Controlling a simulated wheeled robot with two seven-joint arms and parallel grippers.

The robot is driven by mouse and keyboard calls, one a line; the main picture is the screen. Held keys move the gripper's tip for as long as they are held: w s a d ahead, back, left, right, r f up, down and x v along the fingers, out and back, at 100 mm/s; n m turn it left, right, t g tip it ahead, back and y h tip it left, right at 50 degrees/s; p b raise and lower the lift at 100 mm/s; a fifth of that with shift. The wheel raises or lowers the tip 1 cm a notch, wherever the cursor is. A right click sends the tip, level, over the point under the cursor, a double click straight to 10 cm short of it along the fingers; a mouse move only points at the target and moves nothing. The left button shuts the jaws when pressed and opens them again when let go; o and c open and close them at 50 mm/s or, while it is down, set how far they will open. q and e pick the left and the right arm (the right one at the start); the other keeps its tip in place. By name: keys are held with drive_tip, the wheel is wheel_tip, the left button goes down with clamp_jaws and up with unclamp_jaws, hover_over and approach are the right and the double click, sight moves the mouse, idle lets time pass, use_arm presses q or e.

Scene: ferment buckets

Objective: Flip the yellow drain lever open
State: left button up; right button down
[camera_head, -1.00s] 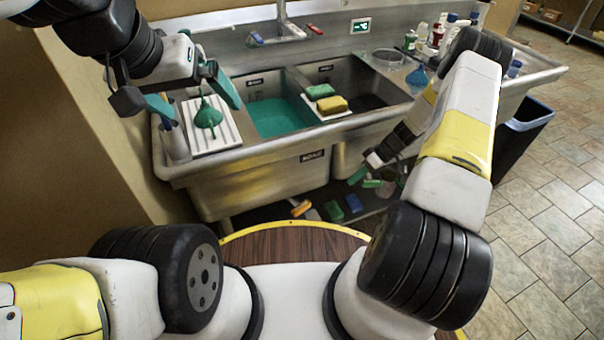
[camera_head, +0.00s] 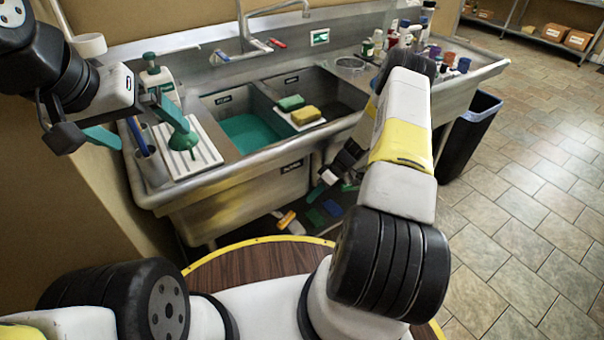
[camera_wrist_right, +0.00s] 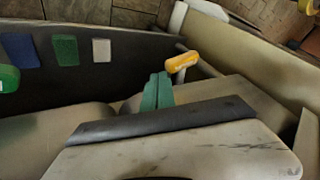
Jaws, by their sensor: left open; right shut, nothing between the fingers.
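A yellow-orange handle with a pale end, which looks like the drain lever, shows below the sink in the head view (camera_head: 287,219) and in the right wrist view (camera_wrist_right: 182,62). My right gripper (camera_head: 318,190) is low in front of the sink's underside. Its green fingers (camera_wrist_right: 158,88) are shut and empty, with their tips just short of the yellow handle in the wrist picture. I cannot tell whether they touch it. My left gripper (camera_head: 152,136) is open and empty above the left drainboard, by a green funnel (camera_head: 184,140).
The steel sink (camera_head: 275,152) has two basins, one with green liquid (camera_head: 246,132). Blue and green blocks (camera_wrist_right: 65,50) lie below. Bottles (camera_head: 400,38) crowd the right end. A black bin (camera_head: 468,135) stands at right.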

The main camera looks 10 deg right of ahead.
drive_tip(key=x, duration=0.7)
